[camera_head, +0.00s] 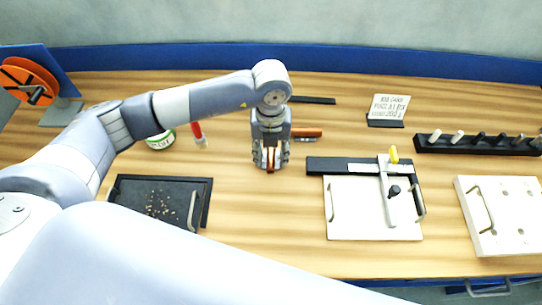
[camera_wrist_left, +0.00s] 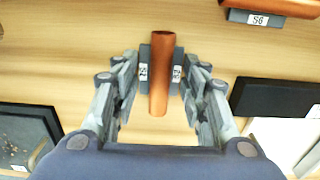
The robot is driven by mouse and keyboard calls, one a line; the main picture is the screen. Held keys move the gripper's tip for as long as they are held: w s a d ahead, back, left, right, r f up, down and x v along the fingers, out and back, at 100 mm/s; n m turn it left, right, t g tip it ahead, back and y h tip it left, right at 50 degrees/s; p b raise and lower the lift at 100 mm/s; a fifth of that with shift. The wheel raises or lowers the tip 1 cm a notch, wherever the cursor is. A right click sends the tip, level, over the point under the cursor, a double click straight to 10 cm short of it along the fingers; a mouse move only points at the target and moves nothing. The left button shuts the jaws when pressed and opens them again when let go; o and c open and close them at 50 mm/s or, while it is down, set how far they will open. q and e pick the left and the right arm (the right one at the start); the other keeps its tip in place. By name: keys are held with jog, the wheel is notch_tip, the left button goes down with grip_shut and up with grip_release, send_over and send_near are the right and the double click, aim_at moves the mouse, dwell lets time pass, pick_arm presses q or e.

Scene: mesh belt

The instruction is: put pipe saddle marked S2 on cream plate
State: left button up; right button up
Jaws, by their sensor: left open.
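My left gripper (camera_head: 271,165) points down over the table, left of centre in the head view. In the left wrist view its open fingers (camera_wrist_left: 160,98) stand on either side of a dark pipe saddle (camera_wrist_left: 144,72) with a copper-coloured pipe (camera_wrist_left: 159,90) across it. White labels flank the pipe; they seem to read S2, but are small and turned. I cannot tell whether the fingers touch the saddle. A pale, cream-looking plate (camera_head: 350,221) with handles lies right of the gripper, with a grey clamp-like fixture (camera_head: 391,190) on it. My right gripper is not in view.
Another saddle (camera_wrist_left: 257,18) with a copper pipe lies close by; its label looks like S6. A black bar (camera_head: 325,165) borders the plate's back. A dark tray (camera_head: 135,188) with crumbs lies left. A white holed plate (camera_head: 510,225) and a peg rack (camera_head: 435,147) stand right.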

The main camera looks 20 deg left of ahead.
pick_arm(q)
jog(key=c, duration=0.9)
jog(key=shift+r, duration=0.1)
